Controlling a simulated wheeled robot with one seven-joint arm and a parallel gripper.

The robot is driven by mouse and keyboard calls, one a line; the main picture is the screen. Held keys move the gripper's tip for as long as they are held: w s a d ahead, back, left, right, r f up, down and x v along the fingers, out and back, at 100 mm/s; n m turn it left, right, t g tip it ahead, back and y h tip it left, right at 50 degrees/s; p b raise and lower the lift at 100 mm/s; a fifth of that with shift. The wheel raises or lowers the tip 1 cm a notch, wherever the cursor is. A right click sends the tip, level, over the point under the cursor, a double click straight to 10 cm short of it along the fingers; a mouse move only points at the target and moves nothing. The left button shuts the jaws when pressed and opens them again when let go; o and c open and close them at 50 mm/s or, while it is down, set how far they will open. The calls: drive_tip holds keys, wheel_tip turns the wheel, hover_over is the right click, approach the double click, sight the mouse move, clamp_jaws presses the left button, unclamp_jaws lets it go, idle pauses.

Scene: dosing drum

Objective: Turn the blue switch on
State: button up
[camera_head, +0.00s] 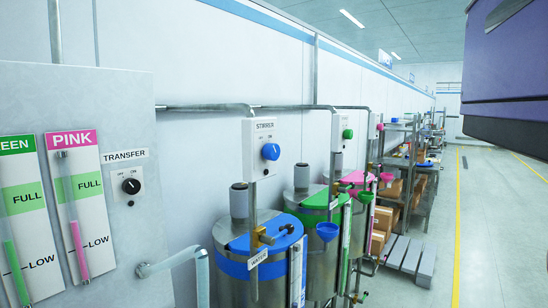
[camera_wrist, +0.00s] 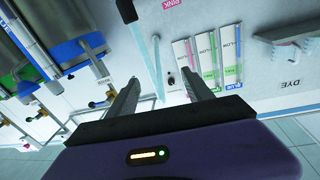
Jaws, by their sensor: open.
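The blue switch (camera_head: 270,151) is a round blue knob on a white box labelled STIRRER (camera_head: 259,128), mounted above the blue-banded drum (camera_head: 253,267). Small markings sit above the knob, too small to read its setting. My gripper (camera_wrist: 147,56) shows in the wrist view with its two fingers spread apart and nothing between them. The blue-banded drum also shows at the left of the wrist view (camera_wrist: 62,52). My gripper's fingers are not visible in the head view.
A black TRANSFER knob (camera_head: 131,186) and the green and pink gauges (camera_head: 80,200) are on the wall panel at left. Green (camera_head: 348,134) and pink stirrer knobs stand beyond the blue one. A blue funnel (camera_head: 327,231) juts out. The floor at right (camera_head: 490,230) is clear.

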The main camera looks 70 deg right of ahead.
drive_tip(key=w+d+r+m+h+b, duration=0.1)
drive_tip(key=w+d+r+m+h, duration=0.2)
drive_tip(key=d, duration=0.4)
drive_tip(key=w+d+r+m+h, duration=0.1)
drive_tip(key=w+d+r+h, duration=0.2)
drive_tip(key=d+r, duration=0.3)
drive_tip(key=t+h+b, duration=0.1)
drive_tip(key=h+b, duration=0.1)
approach(276, 152)
drive_tip(key=d+f, duration=0.4)
wheel_tip(276, 152, up, 12)
drive_tip(key=s+d+n+t+y, duration=0.2)
drive_tip(key=n+y, duration=0.5)
drive_tip(key=n, duration=0.4)
drive_tip(key=shift+w+a+f+n+g+y+p, duration=0.15)
drive_tip(key=shift+w+f+n+g+y, duration=0.4)
drive_tip(key=shift+w, duration=0.8)
drive_tip(key=shift+w+a+f+n+g+y+p, duration=0.1)
drive_tip(key=shift+w+f+n+g+y+p, duration=0.15)
drive_tip(key=shift+w+f+n+y, duration=0.75)
drive_tip(key=shift+w+a+f+n+g+y+p, duration=0.1)
drive_tip(key=shift+w+f+n+g+y, duration=0.3)
drive_tip(key=shift+w, duration=1.35)
drive_tip(key=shift+r, duration=0.15)
